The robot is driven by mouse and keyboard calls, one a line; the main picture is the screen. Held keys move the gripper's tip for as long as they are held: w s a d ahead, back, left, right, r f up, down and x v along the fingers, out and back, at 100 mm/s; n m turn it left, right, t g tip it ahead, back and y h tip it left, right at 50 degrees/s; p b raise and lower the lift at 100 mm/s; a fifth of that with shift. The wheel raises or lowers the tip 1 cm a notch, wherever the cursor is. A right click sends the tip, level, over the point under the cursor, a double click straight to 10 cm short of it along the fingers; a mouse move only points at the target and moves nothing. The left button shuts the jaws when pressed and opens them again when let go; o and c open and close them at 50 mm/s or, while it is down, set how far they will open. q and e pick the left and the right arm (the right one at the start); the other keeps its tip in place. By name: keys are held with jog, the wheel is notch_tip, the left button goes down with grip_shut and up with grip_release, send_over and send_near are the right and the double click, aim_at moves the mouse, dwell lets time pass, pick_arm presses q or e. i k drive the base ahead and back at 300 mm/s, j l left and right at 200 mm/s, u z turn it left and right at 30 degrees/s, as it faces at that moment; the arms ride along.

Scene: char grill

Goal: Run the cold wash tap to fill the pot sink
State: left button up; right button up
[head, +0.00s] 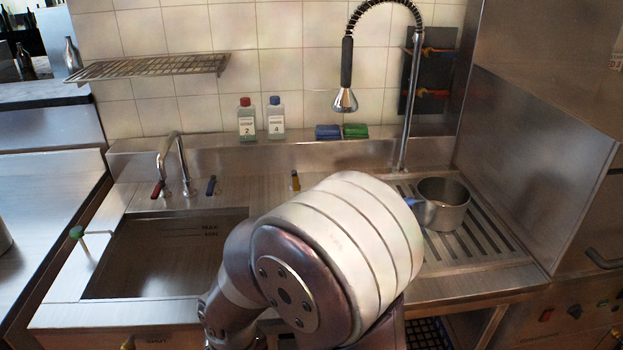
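The pot sink (165,258) is a rectangular steel basin at left, with MAX and MIN marks on its back wall. I see no water running into it, and its floor is dark. A curved steel tap spout (178,150) stands behind its back edge. A red-handled tap lever (157,189) is left of the spout. A dark blue tap lever (211,185) is right of it. A large pale and dark arm link of mine covers the lower middle, hiding the basin's right front side. Neither of my grippers shows.
A green knob on a rod (77,232) stands at the basin's left. Two bottles (246,120) and blue and green sponges (328,131) sit on the back ledge. A wall rack (150,66) hangs above.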

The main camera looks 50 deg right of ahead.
aim_at(212, 186)
jog(key=z, duration=0.95)
jog(key=i+l+z, duration=0.2)
jog(key=i+z, duration=0.2)
jog(key=i+l+z, duration=0.15)
jog(key=i+z, duration=0.25)
jog(key=k, duration=0.1)
